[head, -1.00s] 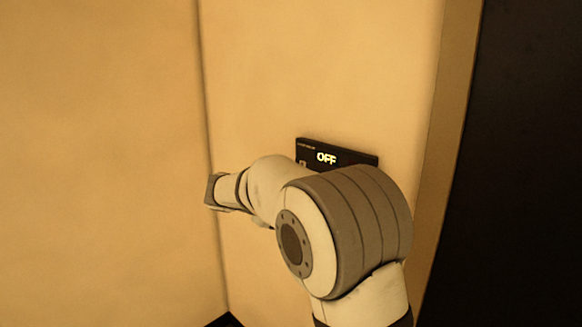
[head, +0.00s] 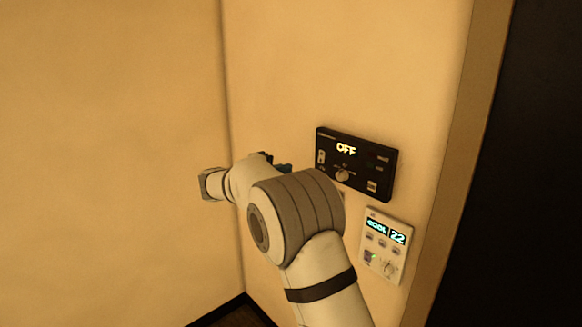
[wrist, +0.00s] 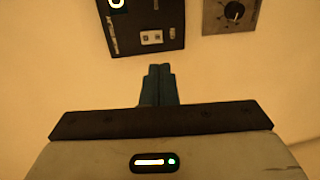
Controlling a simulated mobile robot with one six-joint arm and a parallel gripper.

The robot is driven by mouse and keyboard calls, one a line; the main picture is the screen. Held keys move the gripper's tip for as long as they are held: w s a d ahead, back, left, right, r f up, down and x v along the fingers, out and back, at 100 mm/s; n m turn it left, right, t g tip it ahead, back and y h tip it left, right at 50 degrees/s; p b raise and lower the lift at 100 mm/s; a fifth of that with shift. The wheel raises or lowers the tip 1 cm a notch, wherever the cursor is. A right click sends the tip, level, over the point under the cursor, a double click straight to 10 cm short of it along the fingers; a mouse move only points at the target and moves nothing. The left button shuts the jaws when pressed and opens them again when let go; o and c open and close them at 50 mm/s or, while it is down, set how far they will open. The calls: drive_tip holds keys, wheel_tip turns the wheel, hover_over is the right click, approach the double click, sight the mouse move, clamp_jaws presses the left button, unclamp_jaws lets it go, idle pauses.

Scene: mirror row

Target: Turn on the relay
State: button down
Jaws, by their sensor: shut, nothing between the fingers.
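A black panel (head: 378,163) on the wall has a lit display reading "OFF" (head: 346,149), a small switch (head: 320,157) at its left, a round knob (head: 342,175) and small buttons at its right. Its labels are too small to read, so I cannot tell whether it is the relay. In the wrist view, part of a black panel (wrist: 133,42) shows at the top, with a small white switch plate (wrist: 152,37). My gripper (wrist: 158,70) is shut and empty, its blue-grey fingertips just below that panel in the picture. In the head view, my arm mostly hides the gripper.
A white control panel (head: 384,262) reading "COOL 22" is below the black panel. A grey plate with a black dial (wrist: 234,11) is at the top right of the wrist view. A wall corner lies left, a dark opening (head: 520,180) right.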

sight(320, 162)
drive_tip(key=p+x, duration=0.4)
drive_tip(key=x, duration=0.7)
drive_tip(key=shift+w+r, duration=0.1)
drive_tip(key=shift+w+d+p, duration=0.25)
drive_tip(key=shift+d+p, duration=0.05)
drive_tip(key=shift+d, duration=0.05)
drive_tip(key=shift+f+b, duration=0.3)
